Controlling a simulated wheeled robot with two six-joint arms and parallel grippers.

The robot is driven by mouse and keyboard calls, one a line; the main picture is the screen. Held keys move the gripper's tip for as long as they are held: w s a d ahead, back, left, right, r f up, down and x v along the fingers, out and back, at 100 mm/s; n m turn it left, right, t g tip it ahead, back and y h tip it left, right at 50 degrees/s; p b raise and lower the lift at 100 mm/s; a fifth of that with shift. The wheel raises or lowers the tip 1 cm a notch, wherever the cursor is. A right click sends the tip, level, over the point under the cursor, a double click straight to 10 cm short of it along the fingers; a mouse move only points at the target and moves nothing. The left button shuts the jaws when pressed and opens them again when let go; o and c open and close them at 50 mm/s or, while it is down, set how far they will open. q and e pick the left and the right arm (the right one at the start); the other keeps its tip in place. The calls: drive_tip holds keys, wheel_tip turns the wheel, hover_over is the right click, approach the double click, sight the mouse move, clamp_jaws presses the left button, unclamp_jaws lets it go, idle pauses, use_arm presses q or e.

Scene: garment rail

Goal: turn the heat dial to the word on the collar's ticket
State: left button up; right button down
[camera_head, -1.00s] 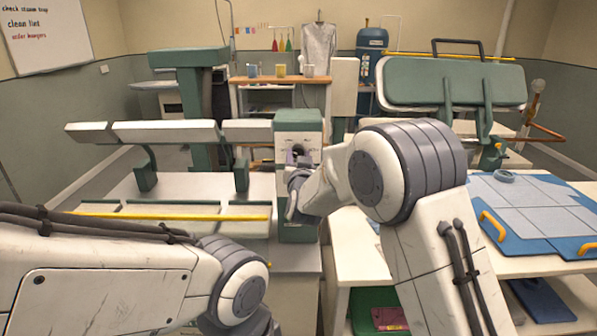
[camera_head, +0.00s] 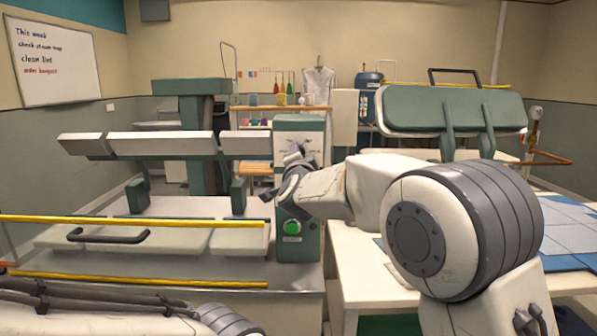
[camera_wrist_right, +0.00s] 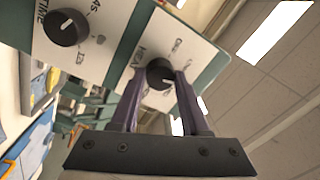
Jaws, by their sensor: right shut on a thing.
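The heat dial (camera_wrist_right: 160,75) is a round black knob with a white mark on a white panel, ringed by small words I cannot read. My right gripper (camera_wrist_right: 158,80) is shut on it, one dark finger on each side. In the head view my right gripper (camera_head: 294,153) is at the front panel of the green and white control box (camera_head: 299,132), hiding the dial. A pale garment (camera_head: 318,84) hangs at the back; no ticket can be read on it. My left arm crosses the lower left, its gripper out of frame.
A second black dial (camera_wrist_right: 66,27), with TIME printed beside it, sits on the same panel. A green button (camera_head: 292,227) is low on the box. The press (camera_head: 150,240) with yellow bars stands left. A green padded board (camera_head: 455,108) is at the right.

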drive_tip(key=shift+m+h+b, duration=0.5)
drive_tip(key=shift+m+b, duration=2.3)
drive_tip(key=shift+m, duration=1.8)
drive_tip(key=shift+c, duration=2)
unclamp_jaws()
